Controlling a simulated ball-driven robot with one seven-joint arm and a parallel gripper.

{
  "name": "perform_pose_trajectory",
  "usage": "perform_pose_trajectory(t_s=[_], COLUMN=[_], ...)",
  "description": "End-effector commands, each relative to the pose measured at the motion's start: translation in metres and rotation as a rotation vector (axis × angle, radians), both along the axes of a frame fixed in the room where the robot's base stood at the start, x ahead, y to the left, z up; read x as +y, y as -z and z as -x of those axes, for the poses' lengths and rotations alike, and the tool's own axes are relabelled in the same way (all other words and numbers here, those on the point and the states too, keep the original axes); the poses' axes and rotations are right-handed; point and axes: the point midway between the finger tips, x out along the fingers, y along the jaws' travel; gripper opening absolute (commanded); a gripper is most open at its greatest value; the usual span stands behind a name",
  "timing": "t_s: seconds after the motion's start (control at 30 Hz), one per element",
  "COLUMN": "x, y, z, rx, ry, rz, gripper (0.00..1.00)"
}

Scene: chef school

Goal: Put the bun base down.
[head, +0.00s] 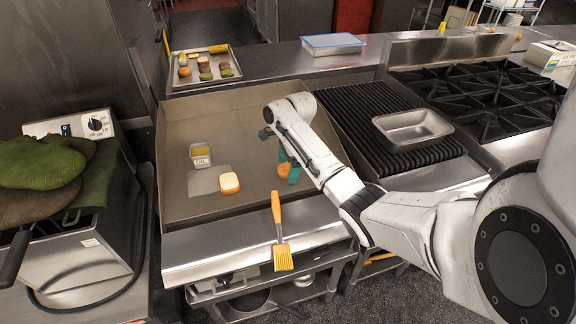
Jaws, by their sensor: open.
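My gripper (288,167), with teal fingers, is low over the right part of the flat griddle (240,130). An orange-brown bun piece (283,170) shows between and beside the fingers, at griddle level. The fingers and arm partly hide it, so I cannot tell whether they touch it. The fingers are open. Another bun half (229,183), pale face up with a golden side, lies on the griddle to the left, apart from the gripper. I cannot tell for sure which of the two is the base.
A small oil container (201,156) stands behind the left bun half. An orange-handled brush (281,240) lies across the front ledge. A food tray (205,76) is at the back left. A metal pan (412,128) rests on the ridged grill. The griddle's back left is clear.

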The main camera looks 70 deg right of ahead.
Motion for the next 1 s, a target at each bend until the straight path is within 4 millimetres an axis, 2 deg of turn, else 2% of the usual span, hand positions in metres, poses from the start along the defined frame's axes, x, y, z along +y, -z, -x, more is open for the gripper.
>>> perform_pose_trajectory(t_s=[0.17, 0.33, 0.47, 0.7, 1.0], x=[0.000, -0.001, -0.004, -0.008, -0.011], y=[-0.001, -0.014, -0.037, -0.092, -0.119], z=[0.000, 0.000, 0.002, 0.009, 0.013], rx=[-0.001, -0.002, -0.004, -0.001, 0.001], ry=[0.000, -0.002, -0.001, 0.000, 0.000], rz=[0.001, 0.002, 0.003, 0.001, 0.001], gripper=[0.92, 0.92, 0.92, 0.92, 0.92])
